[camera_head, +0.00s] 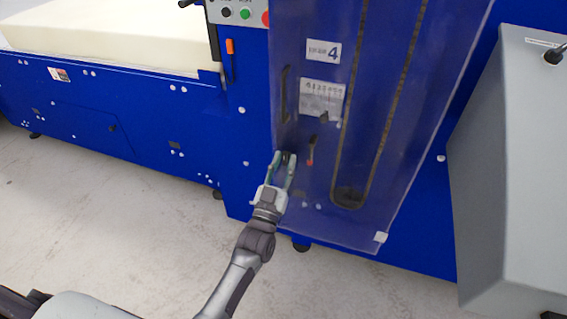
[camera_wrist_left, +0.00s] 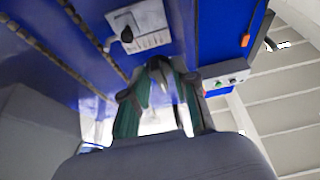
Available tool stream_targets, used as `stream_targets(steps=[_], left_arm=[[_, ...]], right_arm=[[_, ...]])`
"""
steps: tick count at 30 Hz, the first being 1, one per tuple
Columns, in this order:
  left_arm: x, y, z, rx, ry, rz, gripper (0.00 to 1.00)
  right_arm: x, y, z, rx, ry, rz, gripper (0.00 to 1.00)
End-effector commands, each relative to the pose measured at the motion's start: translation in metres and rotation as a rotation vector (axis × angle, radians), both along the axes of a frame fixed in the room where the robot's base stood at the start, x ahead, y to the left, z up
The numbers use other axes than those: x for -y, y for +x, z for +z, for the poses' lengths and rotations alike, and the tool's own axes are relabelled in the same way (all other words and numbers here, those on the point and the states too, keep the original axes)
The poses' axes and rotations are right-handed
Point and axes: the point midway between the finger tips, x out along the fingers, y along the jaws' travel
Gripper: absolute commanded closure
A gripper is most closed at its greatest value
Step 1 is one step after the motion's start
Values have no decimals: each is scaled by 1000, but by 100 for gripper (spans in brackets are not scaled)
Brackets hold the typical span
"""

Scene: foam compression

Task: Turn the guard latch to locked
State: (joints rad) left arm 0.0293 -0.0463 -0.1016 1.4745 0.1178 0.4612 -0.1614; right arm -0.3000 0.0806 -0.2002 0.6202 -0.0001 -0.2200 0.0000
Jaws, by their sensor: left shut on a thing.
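The transparent guard (camera_head: 400,150) covers the front of the blue machine. My left gripper (camera_head: 285,158) is at the guard's lower left edge, its fingers closed around a small dark part that I take to be the guard latch (camera_head: 291,156). The fingers hide most of it, so its turn angle cannot be told. In the left wrist view my left gripper (camera_wrist_left: 162,82) shows green finger pads on both sides of the dark latch (camera_wrist_left: 157,66). My right gripper is not in view.
A black vertical handle (camera_head: 284,93) is on the guard above my gripper. A cream foam block (camera_head: 115,35) lies on the blue bed. A grey cabinet (camera_head: 510,150) stands at right.

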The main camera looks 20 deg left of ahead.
Motion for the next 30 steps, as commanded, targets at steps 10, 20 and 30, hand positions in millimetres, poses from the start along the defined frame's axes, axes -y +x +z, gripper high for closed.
stream_targets(steps=[10, 20, 30], left_arm=[[0, 0, -1, -3, -5, -1, 100], [0, 0, -1, -1, -4, -1, 65], [-1, -35, -17, -6, -3, -2, 65]], right_arm=[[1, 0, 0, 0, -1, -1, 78], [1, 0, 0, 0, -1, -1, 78], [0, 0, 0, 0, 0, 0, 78]])
